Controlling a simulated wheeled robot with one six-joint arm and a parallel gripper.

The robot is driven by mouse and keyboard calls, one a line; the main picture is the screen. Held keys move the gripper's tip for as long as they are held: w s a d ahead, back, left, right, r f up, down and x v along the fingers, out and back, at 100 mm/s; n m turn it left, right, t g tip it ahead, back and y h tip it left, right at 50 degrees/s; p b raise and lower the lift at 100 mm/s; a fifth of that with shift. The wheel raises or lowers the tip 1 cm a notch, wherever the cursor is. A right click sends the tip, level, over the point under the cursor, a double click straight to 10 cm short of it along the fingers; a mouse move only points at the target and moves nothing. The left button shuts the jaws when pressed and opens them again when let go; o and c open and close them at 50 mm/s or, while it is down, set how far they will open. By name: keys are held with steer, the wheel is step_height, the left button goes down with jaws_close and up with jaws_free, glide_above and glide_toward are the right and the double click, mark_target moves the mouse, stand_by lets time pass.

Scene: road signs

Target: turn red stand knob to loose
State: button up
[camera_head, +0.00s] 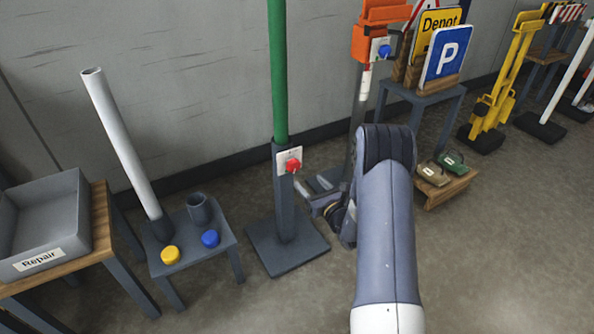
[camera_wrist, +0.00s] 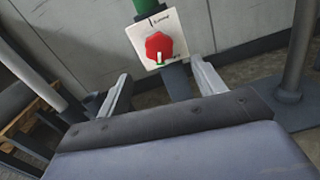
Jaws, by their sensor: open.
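The red knob (camera_head: 293,165) sits on a white plate (camera_head: 283,158) on the dark post of the stand (camera_head: 284,206), which holds a green pole (camera_head: 278,75). In the wrist view the red knob (camera_wrist: 159,46) is ahead, beyond the fingertips, and its pale mark points down. The white plate (camera_wrist: 140,40) has small lettering near its top that I cannot read surely. My gripper (camera_wrist: 160,83) is open and empty, with its two fingers apart below the knob and not touching it. In the head view my gripper (camera_head: 316,196) is low and right of the knob, partly hidden by my arm.
A small table with a white tube (camera_head: 122,145), a grey cup (camera_head: 199,209), a yellow knob (camera_head: 170,255) and a blue knob (camera_head: 210,238) stands left. A Repair bin (camera_head: 75,215) is far left. An orange stand (camera_head: 375,42) with a blue knob (camera_head: 384,51) stands behind my arm.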

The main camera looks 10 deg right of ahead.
mark_target(295, 167)
steer(key=b+x, duration=0.2)
steer(key=x, duration=0.8)
steer(key=shift+w+a, duration=0.15)
steer(key=shift+c, duration=0.6)
steer(key=c, duration=0.9)
